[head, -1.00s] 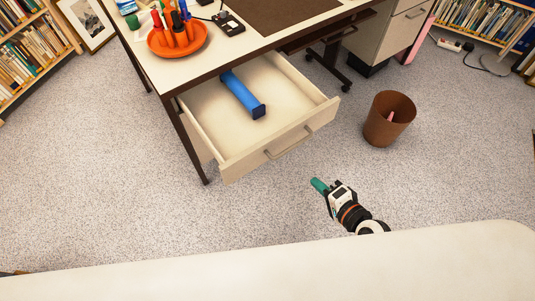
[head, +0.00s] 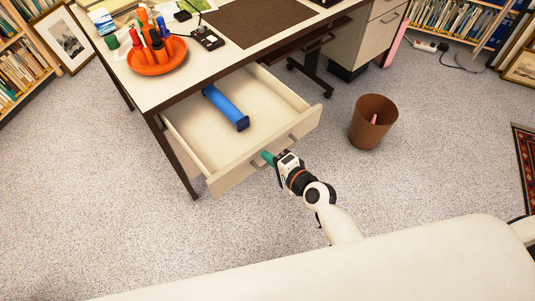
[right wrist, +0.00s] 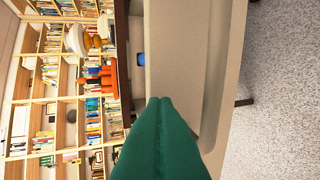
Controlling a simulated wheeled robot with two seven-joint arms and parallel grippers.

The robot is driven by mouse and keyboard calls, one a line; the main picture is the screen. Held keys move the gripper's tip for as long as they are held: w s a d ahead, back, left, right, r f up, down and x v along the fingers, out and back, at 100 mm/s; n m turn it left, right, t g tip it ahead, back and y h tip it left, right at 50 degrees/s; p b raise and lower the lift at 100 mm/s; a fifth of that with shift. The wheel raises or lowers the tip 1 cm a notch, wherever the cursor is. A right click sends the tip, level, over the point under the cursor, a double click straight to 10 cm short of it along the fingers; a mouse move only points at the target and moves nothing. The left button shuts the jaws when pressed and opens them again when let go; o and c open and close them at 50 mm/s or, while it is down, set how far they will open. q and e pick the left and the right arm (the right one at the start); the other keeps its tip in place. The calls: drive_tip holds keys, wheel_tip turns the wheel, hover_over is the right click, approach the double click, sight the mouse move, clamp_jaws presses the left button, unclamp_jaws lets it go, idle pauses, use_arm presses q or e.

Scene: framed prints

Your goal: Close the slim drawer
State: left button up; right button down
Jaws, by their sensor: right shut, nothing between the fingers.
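The slim drawer (head: 266,158) under the desk is pulled out, with its cream front facing me and a grey bar handle (head: 279,144) on it. A blue object (head: 226,107) lies inside the drawer. My right gripper (head: 268,158) is shut and empty, its green fingertips at the drawer front beside the handle. In the right wrist view the green fingers (right wrist: 161,140) are together against or just before the cream drawer front (right wrist: 180,60); I cannot tell whether they touch. My left gripper is not in view.
The desk (head: 175,88) holds an orange tray (head: 157,66) of tools near its left end. A brown waste bin (head: 372,122) stands on the floor to the right. The carpet in front of the drawer is clear. Bookshelves stand at the far left and far right.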

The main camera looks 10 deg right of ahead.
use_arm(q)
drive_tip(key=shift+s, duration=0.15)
use_arm(e)
drive_tip(key=shift+w+a, duration=0.15)
drive_tip(key=shift+w, duration=0.25)
drive_tip(key=shift+w, duration=0.1)
